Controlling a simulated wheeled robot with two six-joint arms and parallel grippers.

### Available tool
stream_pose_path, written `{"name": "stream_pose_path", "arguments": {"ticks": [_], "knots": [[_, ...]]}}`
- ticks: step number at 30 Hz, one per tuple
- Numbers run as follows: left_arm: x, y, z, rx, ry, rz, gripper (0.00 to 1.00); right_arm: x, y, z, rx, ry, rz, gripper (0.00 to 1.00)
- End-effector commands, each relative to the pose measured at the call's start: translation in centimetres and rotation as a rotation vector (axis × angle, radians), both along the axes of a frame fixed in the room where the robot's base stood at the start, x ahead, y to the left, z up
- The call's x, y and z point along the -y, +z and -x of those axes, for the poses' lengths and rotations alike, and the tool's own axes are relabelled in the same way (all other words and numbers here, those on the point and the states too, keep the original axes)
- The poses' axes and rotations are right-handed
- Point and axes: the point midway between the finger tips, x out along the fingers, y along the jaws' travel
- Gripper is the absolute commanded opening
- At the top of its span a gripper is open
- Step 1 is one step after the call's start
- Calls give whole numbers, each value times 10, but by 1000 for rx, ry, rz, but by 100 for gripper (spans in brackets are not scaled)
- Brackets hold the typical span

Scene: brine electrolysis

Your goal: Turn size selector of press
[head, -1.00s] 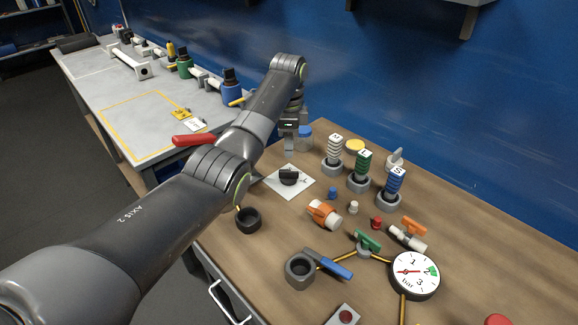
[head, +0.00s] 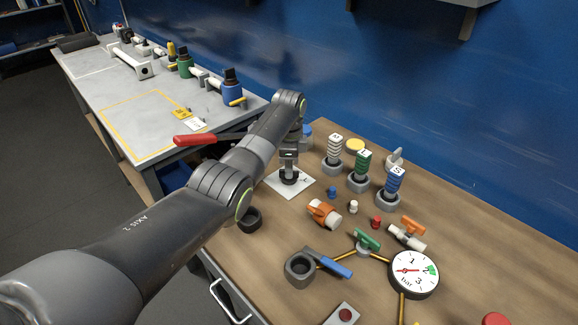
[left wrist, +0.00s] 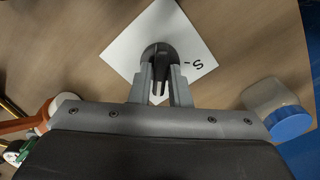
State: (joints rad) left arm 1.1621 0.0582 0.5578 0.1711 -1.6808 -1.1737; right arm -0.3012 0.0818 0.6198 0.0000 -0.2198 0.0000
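The size selector is a black knob (head: 290,179) on a square white plate (head: 300,190) on the wooden bench. In the left wrist view the knob (left wrist: 160,57) has a raised dark bar, and the plate (left wrist: 185,35) shows an "S" mark with a short line. My left gripper (head: 288,169) points down over the knob. In the left wrist view its fingers (left wrist: 160,78) stand on either side of the bar and look open, with the bar between them. Contact is not clear. My right gripper is not in view.
A blue-capped jar (head: 306,132) stands just behind the gripper, also in the left wrist view (left wrist: 280,110). White, green and blue ribbed stacks (head: 362,168) stand to the right.

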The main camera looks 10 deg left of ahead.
Motion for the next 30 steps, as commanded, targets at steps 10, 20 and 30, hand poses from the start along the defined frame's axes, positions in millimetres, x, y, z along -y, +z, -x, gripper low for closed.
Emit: {"name": "stream_pose_path", "arguments": {"ticks": [10, 20, 30], "knots": [[0, 1, 0, 0, 5, 0, 0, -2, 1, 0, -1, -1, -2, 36], [0, 3, 0, -1, 126, 0, 0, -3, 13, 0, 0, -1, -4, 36], [0, 4, 0, -1, 423, -1, 0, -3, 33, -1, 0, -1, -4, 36]]}}
